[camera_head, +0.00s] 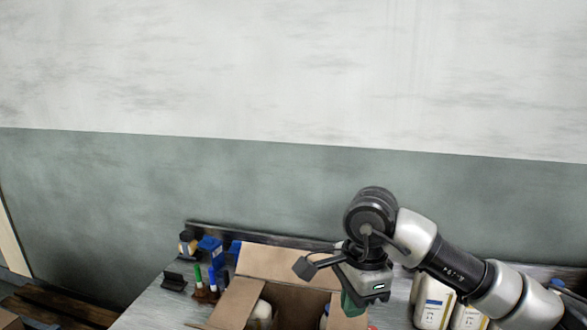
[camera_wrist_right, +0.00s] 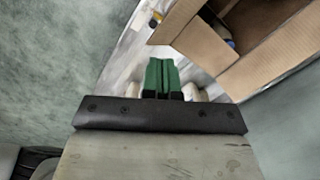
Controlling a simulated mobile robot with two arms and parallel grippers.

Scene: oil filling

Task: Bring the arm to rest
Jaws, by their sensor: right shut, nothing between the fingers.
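My right arm (camera_head: 450,262) comes in from the lower right of the head view and bends down at the wrist. My right gripper (camera_head: 350,304) points down by the right side of the open cardboard box (camera_head: 278,263), partly hidden by its own wrist. In the right wrist view, its green fingertips (camera_wrist_right: 161,75) are together, with nothing between them. The box (camera_wrist_right: 222,40) shows at the upper right there. My left gripper is in neither view.
White bottles (camera_head: 434,304) stand right of the box, under my arm. Markers (camera_head: 205,280), a blue item (camera_head: 210,246) and a small black holder (camera_head: 175,281) are left of it. A wall (camera_head: 130,185) rises behind the table (camera_head: 150,311).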

